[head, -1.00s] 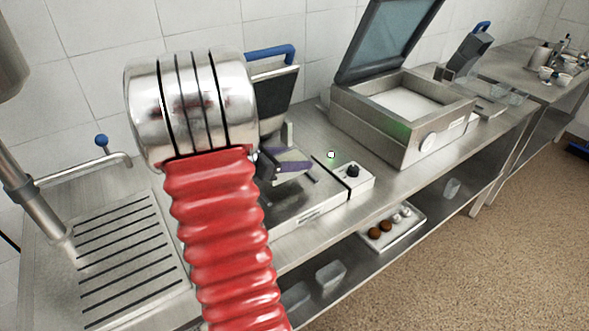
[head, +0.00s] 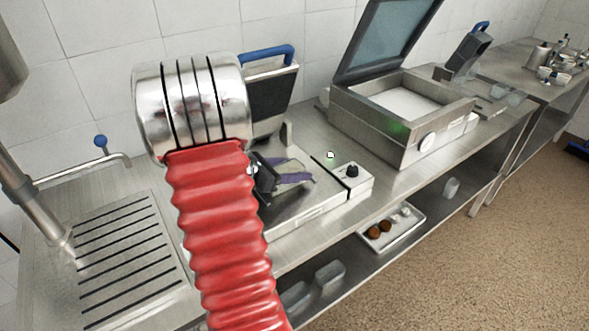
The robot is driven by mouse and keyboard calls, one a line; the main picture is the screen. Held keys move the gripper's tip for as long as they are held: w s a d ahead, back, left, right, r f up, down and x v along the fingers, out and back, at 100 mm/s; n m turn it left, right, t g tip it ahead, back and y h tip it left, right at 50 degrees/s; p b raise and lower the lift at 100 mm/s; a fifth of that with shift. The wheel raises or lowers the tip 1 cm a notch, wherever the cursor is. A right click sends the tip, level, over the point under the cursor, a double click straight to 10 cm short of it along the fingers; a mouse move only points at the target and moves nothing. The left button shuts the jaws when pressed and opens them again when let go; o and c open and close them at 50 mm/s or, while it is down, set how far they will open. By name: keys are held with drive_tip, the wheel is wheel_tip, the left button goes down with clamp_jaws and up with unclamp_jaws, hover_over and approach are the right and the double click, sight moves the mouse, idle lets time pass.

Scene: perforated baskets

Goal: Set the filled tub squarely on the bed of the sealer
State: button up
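The nearer sealer has a flat metal bed (head: 312,207) and a raised dark lid (head: 268,103) with a blue handle. Its knob box (head: 352,177) is at the right of the bed. My gripper (head: 296,168), with purple fingers, is low over the back-left part of this bed. The fingers look apart, with no tub visible between them. My red arm sleeve and silver wrist cover the left of the bed. I cannot make out a filled tub on the bed; the part behind my arm is hidden.
A chamber machine (head: 396,140) with its lid up stands to the right. A second blue-handled device (head: 468,55) is farther right. A slotted drain board (head: 125,250) and tap are at left. Clear tubs (head: 330,275) and a tray (head: 408,238) sit on the lower shelf.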

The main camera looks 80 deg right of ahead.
drive_tip(key=o, duration=0.3)
drive_tip(key=shift+o, duration=0.2)
drive_tip(key=v, duration=1.1)
drive_tip(key=shift+w+a+r, duration=0.15)
drive_tip(key=shift+a+r, duration=0.05)
drive_tip(key=shift+r, duration=0.05)
drive_tip(key=shift+w+a+r, duration=0.1)
drive_tip(key=shift+w+a, duration=0.05)
drive_tip(key=shift+a, duration=0.05)
idle(0.4)
drive_tip(key=shift+w+a+r, duration=0.1)
drive_tip(key=shift+w+a, duration=0.05)
drive_tip(key=shift+a, duration=0.1)
drive_tip(key=w+a+r+m+t+y, duration=0.2)
drive_tip(key=a+t, duration=0.3)
drive_tip(key=a, duration=1)
drive_tip(key=w+a+r+m+t+y, duration=0.2)
drive_tip(key=w+a+m+t+y, duration=0.2)
drive_tip(key=a, duration=1.1)
drive_tip(key=w+a+r+m+t+y, duration=0.2)
drive_tip(key=w+a+m+t+y, duration=0.1)
drive_tip(key=a, duration=1.2)
drive_tip(key=w+t+y, duration=0.1)
drive_tip(key=t, duration=0.1)
drive_tip(key=shift+a+r+m+t, duration=0.25)
drive_tip(key=shift+a+m+t, duration=0.05)
drive_tip(key=shift+a+m, duration=0.1)
